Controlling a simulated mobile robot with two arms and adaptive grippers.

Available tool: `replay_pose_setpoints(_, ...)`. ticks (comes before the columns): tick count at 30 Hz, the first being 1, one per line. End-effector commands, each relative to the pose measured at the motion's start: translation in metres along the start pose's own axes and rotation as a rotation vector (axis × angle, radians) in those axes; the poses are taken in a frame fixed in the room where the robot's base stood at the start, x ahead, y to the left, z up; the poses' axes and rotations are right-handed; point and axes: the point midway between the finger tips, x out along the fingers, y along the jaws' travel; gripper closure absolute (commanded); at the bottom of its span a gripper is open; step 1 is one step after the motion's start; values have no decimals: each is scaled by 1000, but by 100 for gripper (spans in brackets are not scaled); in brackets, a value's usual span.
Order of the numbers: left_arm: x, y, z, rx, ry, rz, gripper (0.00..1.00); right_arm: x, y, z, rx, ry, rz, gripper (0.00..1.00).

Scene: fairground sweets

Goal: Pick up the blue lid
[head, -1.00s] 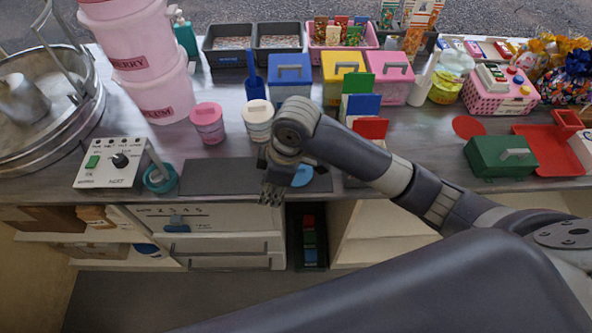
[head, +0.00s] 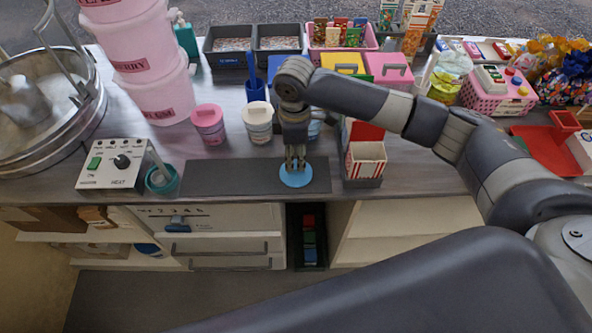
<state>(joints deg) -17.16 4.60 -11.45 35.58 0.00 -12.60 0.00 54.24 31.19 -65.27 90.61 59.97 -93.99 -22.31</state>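The blue lid (head: 296,180) is a flat round light-blue disc lying on a dark mat (head: 225,177) near the counter's front edge. My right gripper (head: 295,163) points down with its fingertips over the middle of the lid, touching it or just above it. The fingers look close together, but whether they are apart or gripping something at the lid's centre is too small to tell. The gripper hides the middle and back of the lid. My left gripper is not in view.
A pink-lidded tub (head: 208,128) and a cream-lidded tub (head: 258,125) stand behind the mat. A red-and-white striped box (head: 366,160) stands close to its right. The mat's left part is clear.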

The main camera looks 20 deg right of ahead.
Motion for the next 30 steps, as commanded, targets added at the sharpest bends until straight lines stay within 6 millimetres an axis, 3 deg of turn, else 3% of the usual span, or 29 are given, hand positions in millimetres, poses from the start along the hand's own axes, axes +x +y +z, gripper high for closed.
replay_pose_setpoints(10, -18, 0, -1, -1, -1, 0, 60, 45, 2, 3, 0, -2, -2, 68)
replay_pose_setpoints(19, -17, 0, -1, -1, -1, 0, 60, 51, 2, 3, 0, -1, 0, 68)
replay_pose_setpoints(23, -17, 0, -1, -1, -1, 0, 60, 51, 2, 3, 0, -1, 0, 97)
replay_pose_setpoints(24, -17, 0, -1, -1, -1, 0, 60, 51, 2, 3, 0, -1, 0, 100)
replay_pose_setpoints(30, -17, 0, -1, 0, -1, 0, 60, 51, 2, 3, 0, -1, 0, 100)
